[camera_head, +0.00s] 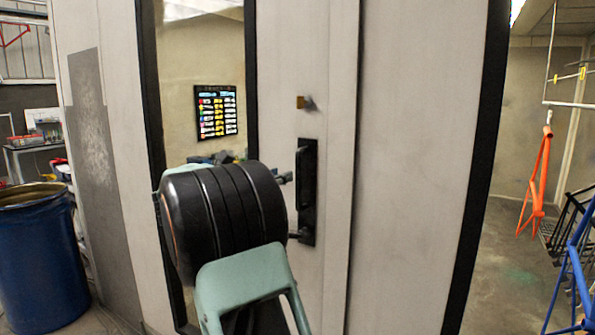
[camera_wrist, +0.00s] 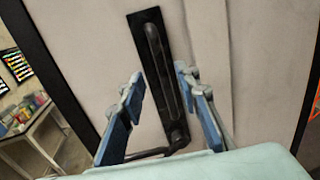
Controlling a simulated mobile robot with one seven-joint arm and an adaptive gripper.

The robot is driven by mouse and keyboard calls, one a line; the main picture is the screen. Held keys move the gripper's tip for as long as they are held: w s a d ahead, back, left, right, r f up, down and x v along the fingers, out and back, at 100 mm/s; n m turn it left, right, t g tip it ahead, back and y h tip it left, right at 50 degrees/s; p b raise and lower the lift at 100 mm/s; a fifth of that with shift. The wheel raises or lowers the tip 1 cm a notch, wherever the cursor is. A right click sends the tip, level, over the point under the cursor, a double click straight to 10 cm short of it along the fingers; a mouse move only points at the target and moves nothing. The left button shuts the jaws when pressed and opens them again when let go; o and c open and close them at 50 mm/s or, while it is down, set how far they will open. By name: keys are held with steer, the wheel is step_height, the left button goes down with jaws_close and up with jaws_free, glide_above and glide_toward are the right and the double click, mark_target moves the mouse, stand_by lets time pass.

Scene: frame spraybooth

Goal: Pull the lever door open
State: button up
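The pale door (camera_head: 338,285) stands upright in front of me and looks closed. Its black handle plate (camera_head: 308,165) has a long dark lever (camera_wrist: 158,60) running along it. In the wrist view the lever passes between the two blue finger pads of my gripper (camera_wrist: 163,92), one on each side. I cannot tell whether the fingers touch the lever.
A small brass-coloured latch piece (camera_head: 303,102) sits above the plate. A blue drum (camera_head: 40,265) stands at the left. At the right, an orange frame (camera_head: 537,185) and a blue frame (camera_head: 575,265) are behind a dark-edged opening. A bench (camera_wrist: 35,130) shows through the window.

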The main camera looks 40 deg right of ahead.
steer(key=w+d+p, duration=0.1)
steer(key=d, duration=0.7)
steer(key=shift+w+d, duration=0.2)
steer(key=shift+w, duration=0.1)
jaws_close()
